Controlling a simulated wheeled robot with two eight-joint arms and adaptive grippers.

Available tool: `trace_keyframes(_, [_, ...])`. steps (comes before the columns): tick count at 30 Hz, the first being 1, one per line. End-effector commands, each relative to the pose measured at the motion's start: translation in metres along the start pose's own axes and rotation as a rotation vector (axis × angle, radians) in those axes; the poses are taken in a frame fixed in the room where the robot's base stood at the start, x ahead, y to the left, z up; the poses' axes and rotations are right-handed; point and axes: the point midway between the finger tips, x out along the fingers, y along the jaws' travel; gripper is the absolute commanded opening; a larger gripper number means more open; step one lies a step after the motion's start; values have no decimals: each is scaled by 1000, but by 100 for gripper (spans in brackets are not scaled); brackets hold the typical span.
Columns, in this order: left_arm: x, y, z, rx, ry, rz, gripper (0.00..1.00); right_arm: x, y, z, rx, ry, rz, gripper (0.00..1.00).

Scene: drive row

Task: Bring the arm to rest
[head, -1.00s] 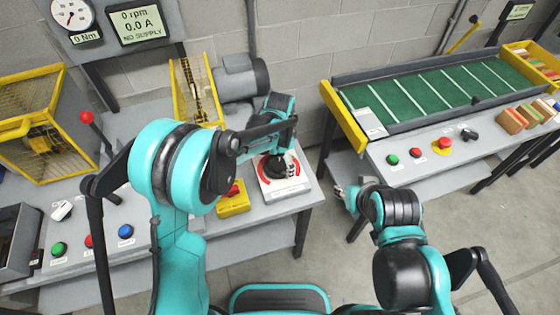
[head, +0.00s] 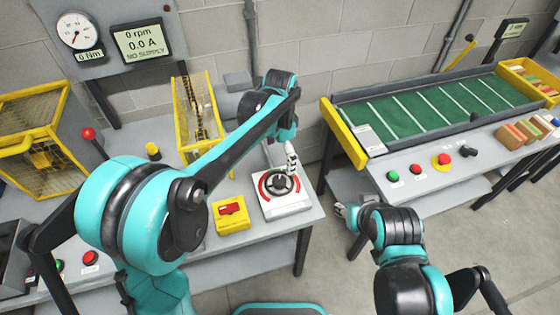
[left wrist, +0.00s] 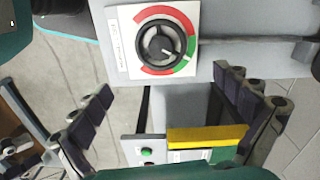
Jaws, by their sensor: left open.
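My left arm reaches in from the left over the grey bench. Its gripper (head: 291,160) is open and empty, just behind and above a black rotary knob (head: 280,184) on a white plate with a red ring. In the left wrist view the open fingers (left wrist: 168,115) stand apart, with the knob (left wrist: 160,42) beyond them and a red and green scale around it. My right gripper (head: 346,212) hangs over the gap between the benches, too small to read.
A yellow box with a red switch (head: 231,212) sits left of the knob. A red-topped lever (head: 88,134) and yellow guards (head: 199,115) stand on the left bench. A green conveyor (head: 430,105) lies right. Open floor (head: 350,280) is in front.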

Motion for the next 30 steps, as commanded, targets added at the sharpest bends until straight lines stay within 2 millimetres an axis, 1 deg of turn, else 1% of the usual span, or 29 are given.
trace_keyframes(14, [0, 0, 0, -1, 0, -1, 100, 0, 0, 0, 0, 0, 0, 40])
trace_keyframes(17, [-5, 1, 8, -26, 10, -10, 100, 0, 0, 0, 0, 0, 0, 40])
trace_keyframes(20, [-18, 3, 28, -98, 39, -37, 100, 0, 0, 0, 0, 0, 0, 40])
trace_keyframes(23, [-34, 8, 60, -218, 91, -81, 100, 0, 0, 0, 0, 0, 0, 40])
trace_keyframes(25, [-44, 14, 85, -317, 136, -116, 100, 0, 0, 0, 0, 0, 0, 40])
trace_keyframes(27, [-50, 21, 109, -415, 182, -150, 100, 0, 0, 0, 0, 0, 0, 40])
trace_keyframes(29, [-54, 29, 130, -497, 222, -177, 100, 0, 0, 0, 0, 0, 0, 40])
trace_keyframes(30, [-55, 34, 143, -553, 250, -194, 100, 0, 0, 0, 0, 0, 0, 40])
